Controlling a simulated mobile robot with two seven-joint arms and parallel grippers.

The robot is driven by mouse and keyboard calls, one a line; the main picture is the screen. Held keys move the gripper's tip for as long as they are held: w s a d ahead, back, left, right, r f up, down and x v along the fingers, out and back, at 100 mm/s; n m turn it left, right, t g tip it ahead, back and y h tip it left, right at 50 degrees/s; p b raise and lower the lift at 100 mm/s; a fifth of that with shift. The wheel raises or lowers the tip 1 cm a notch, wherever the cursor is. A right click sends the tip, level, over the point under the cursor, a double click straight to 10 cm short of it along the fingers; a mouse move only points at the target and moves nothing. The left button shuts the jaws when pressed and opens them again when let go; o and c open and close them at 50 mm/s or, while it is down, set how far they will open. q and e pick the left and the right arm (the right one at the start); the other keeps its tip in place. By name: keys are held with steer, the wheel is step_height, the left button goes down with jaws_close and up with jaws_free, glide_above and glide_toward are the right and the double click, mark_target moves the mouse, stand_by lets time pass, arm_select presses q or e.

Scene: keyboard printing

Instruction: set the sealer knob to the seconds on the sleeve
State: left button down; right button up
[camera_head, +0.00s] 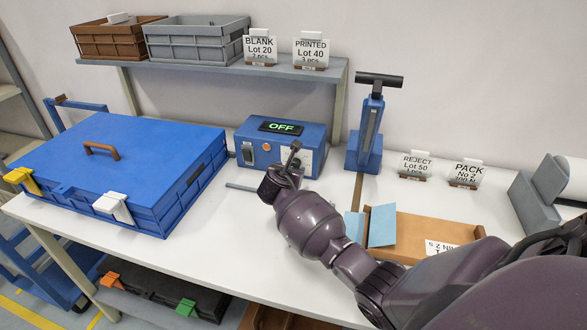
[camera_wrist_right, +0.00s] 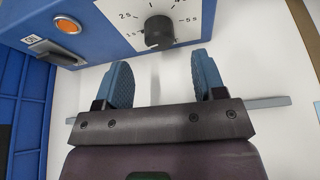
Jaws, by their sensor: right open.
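The sealer is a blue box (camera_head: 257,147) with a display reading OFF (camera_head: 281,127). In the right wrist view its dark round knob (camera_wrist_right: 158,32) sits on a white dial (camera_wrist_right: 184,38) with marks such as 2.5 and 5.5; I cannot tell its setting. My right gripper (camera_wrist_right: 163,82) is open and empty, its blue fingers apart below the knob and not touching it. In the head view the gripper (camera_head: 291,158) is in front of the dial and hides much of it. A label (camera_head: 438,247), upside down and partly hidden, is on a cardboard tray (camera_head: 412,224).
An orange button (camera_wrist_right: 68,26) and a switch (camera_wrist_right: 50,50) are left of the dial. A thin grey bar (camera_wrist_right: 268,103) lies on the table in front of the sealer. A large blue crate (camera_head: 190,200) stands left; a blue stand (camera_head: 366,150) stands right.

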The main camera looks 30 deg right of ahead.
mark_target(294, 166)
steer(key=b+x, duration=0.1)
steer(key=x, duration=0.3)
steer(key=shift+w+d+f, duration=0.25)
steer(key=shift+w+d, duration=0.2)
steer(key=c, duration=0.9)
steer(key=shift+c, duration=0.2)
